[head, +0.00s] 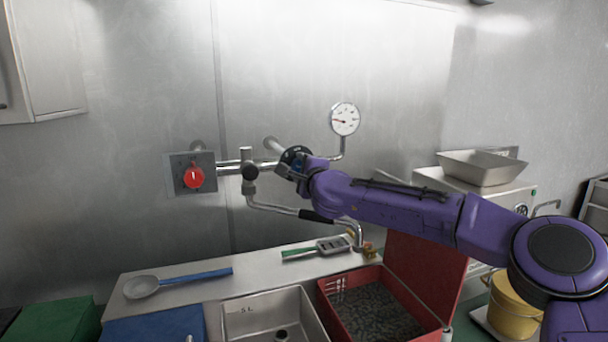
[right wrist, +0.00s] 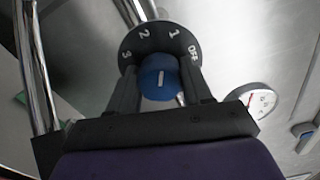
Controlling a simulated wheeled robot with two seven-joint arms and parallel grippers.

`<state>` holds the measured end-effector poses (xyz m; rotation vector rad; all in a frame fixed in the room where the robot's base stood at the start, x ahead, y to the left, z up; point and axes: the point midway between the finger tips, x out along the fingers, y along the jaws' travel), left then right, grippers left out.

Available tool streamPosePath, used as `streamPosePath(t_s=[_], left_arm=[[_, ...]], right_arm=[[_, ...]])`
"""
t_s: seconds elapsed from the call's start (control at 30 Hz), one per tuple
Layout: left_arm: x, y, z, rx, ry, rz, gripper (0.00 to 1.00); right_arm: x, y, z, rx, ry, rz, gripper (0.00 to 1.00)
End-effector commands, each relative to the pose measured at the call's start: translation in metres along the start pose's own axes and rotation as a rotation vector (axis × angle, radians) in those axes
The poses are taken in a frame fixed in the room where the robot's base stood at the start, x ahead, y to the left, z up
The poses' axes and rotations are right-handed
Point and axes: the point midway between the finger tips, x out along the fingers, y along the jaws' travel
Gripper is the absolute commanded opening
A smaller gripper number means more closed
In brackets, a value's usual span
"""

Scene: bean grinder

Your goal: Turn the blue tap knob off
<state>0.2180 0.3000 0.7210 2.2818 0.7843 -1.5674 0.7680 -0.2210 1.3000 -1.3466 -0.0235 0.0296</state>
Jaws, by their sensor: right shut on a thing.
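The blue tap knob (right wrist: 158,76) has a white line and sits on a black dial (right wrist: 135,43) marked 3, 2, 1 and OFF. In the right wrist view the line points roughly between 2 and 1, not at OFF. My right gripper (right wrist: 161,84) is shut on the knob, one finger on each side. In the head view the dial (head: 293,154) is on the wall pipework, and my right gripper (head: 289,168) mostly hides the knob. My left gripper is not in view.
A red knob (head: 194,177) on a wall plate is left of the pipes, and a pressure gauge (head: 345,119) is above right. Below are a counter (head: 180,274), a sink (head: 260,314) and a red tray (head: 334,312) holding dark pieces. A bent pipe with a black grip (head: 316,216) runs under my right arm.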

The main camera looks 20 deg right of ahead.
Motion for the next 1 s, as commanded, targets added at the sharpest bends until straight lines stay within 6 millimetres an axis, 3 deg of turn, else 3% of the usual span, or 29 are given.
streamPosePath(t_s=[0.03, 1.0], left_arm=[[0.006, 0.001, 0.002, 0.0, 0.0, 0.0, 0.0], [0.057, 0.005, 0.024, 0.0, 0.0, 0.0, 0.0]], right_arm=[[0.0, 0.009, 0.002, 0.042, -0.006, 0.009, 0.19], [0.0, 0.0, 0.0, 0.916, -0.004, 0.001, 0.19]])
